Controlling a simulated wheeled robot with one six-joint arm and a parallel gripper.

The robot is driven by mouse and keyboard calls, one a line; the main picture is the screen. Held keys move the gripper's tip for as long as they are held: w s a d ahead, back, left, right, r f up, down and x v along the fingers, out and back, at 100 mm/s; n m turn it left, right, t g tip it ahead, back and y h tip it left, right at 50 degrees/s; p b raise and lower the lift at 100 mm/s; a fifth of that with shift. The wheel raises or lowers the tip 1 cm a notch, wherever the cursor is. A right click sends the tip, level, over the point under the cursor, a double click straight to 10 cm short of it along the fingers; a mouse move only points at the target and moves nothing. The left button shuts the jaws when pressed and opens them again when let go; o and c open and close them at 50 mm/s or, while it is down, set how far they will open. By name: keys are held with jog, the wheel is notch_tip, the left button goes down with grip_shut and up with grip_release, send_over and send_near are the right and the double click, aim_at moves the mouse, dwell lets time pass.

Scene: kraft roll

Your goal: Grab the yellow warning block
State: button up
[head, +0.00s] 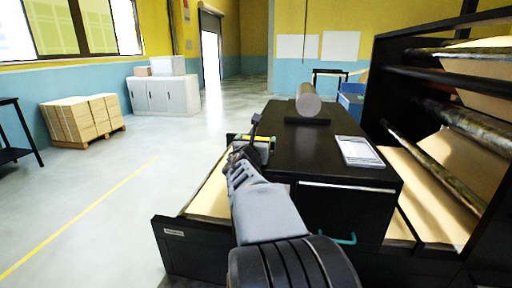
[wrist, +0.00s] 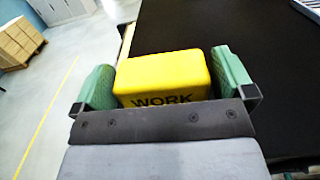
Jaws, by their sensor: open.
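The yellow warning block (wrist: 163,76) shows in the wrist view, with the dark word "WORK" on its near face. My gripper (wrist: 165,72) is open, with one green finger pad on each side of the block. The block nearly fills the gap; whether a pad touches it is hard to tell. In the head view my gripper (head: 250,150) is at the left edge of the black cabinet top, above the open drawer side. There, the arm and fingers hide most of the block.
The black cabinet (head: 305,160) bears a grey cylinder (head: 308,101) on a dark stand and a pale tablet-like item (head: 359,151). An open drawer (head: 205,233) juts left. A black rack with rolls (head: 465,125) stands right.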

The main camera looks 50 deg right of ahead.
jog(key=shift+w+d, duration=0.25)
jog(key=shift+d, duration=0.15)
jog(key=shift+c, duration=0.4)
jog(key=c, duration=0.6)
